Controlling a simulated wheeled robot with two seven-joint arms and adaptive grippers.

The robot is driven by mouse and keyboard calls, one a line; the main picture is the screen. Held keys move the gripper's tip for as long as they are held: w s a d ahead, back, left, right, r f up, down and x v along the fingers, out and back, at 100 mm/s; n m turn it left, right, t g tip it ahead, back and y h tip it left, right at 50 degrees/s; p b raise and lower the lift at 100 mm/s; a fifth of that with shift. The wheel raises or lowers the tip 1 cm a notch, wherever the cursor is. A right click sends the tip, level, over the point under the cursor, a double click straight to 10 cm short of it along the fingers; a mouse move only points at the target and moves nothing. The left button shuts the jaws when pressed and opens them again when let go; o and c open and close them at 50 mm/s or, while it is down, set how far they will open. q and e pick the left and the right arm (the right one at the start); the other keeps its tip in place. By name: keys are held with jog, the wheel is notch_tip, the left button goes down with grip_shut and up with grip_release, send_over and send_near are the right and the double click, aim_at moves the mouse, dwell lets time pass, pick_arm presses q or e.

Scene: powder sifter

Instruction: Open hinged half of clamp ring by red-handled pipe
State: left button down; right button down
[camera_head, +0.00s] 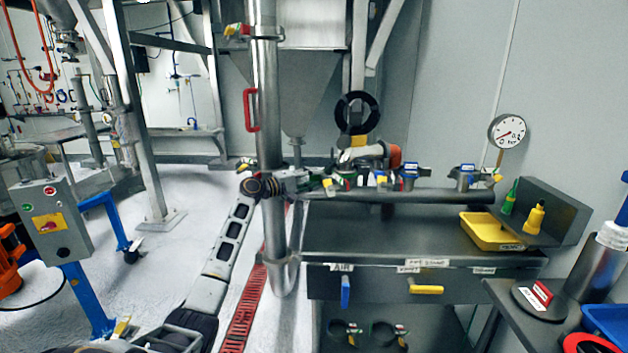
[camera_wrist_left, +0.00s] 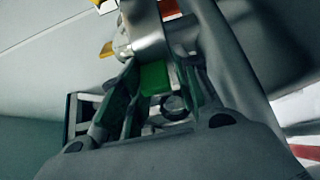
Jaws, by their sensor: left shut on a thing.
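The steel pipe with a red handle (camera_head: 250,110) stands upright left of the bench. My left gripper (camera_head: 318,184) reaches past this pipe to the small clamp parts at the bench's left end. In the left wrist view, my left gripper (camera_wrist_left: 158,92) is shut on a green tab (camera_wrist_left: 153,77) of the clamp ring. A curved grey metal band (camera_wrist_left: 148,38) shows just beyond the tab. The fingers hide part of the tab, and I cannot tell how far the hinged half stands open. My right gripper is not in view.
A horizontal pipe (camera_head: 400,196) with several coloured fittings runs along the bench (camera_head: 390,228). A yellow tray (camera_head: 490,232) sits at its right. Two more rings (camera_head: 388,334) lie on the lower shelf. A grey control box (camera_head: 50,220) stands at left. Open floor lies left of my arm.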

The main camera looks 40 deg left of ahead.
pick_arm(q)
jog(key=shift+w+a+r, duration=0.1)
jog(key=shift+a+r, duration=0.55)
jog(key=shift+a, duration=0.35)
dwell(1.7)
jog(key=c, duration=1.4)
grip_release()
jog(key=shift+o, duration=1)
jog(key=shift+w+f, duration=0.1)
jog(key=shift+f, duration=0.05)
jog(key=shift+d, duration=0.1)
jog(key=shift+d+f, duration=0.1)
jog(key=shift+f, duration=0.15)
jog(key=v, duration=1.2)
